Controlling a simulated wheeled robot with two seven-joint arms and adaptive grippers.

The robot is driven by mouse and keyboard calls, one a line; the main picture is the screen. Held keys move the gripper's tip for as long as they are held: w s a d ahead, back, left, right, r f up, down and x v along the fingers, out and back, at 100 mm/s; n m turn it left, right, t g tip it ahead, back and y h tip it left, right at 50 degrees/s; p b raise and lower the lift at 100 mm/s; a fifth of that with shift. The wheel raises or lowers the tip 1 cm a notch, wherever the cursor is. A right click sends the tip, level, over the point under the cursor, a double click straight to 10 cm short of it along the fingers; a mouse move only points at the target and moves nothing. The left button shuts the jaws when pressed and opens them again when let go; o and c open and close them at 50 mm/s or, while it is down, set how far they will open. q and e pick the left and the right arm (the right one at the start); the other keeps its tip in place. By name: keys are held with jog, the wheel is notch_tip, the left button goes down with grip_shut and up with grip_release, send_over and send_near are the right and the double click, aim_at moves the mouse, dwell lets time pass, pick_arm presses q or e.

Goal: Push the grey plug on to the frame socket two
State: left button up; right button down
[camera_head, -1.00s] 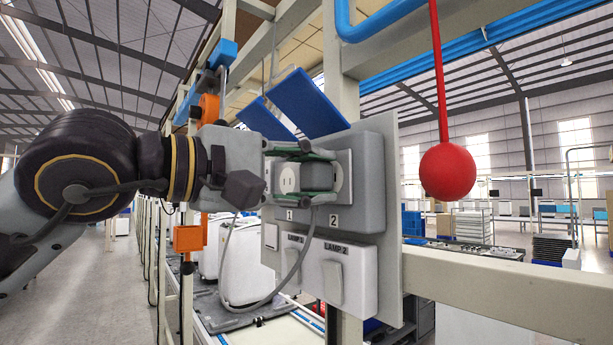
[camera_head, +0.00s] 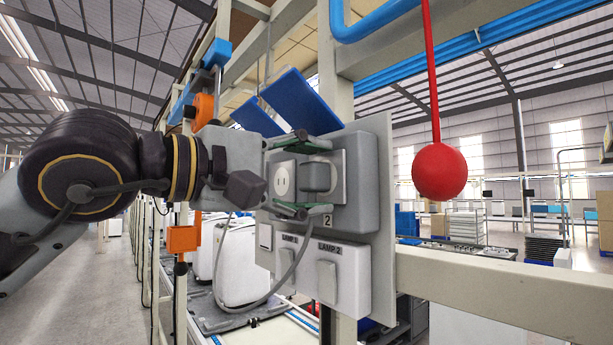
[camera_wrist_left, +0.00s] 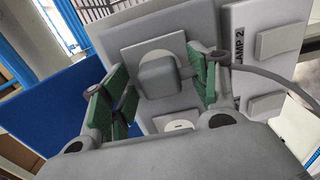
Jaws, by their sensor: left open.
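The grey plug (camera_head: 316,177) sits at the face of socket two (camera_head: 338,172), the right one on the grey panel. In the left wrist view the plug (camera_wrist_left: 158,77) covers part of that socket's round white face. I cannot tell how deep it is pressed in. My left gripper (camera_head: 306,176) is open, its green-padded fingers above and below the plug and apart from it. In the wrist view the fingers (camera_wrist_left: 165,85) stand on either side of it. Socket one (camera_head: 284,180) is empty, left of the plug. My right gripper is out of view.
A grey cable (camera_head: 291,268) loops down below the sockets. Two lamp switch boxes (camera_head: 343,280) are under them. A red ball (camera_head: 439,171) hangs on a red cord to the right. Blue panels (camera_head: 302,102) rise behind the socket panel, and a frame beam (camera_head: 500,285) runs right.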

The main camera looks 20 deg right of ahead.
pick_arm(q)
jog(key=v, duration=1.2)
dwell(0.5)
jog(key=shift+n, duration=0.3)
dwell(0.3)
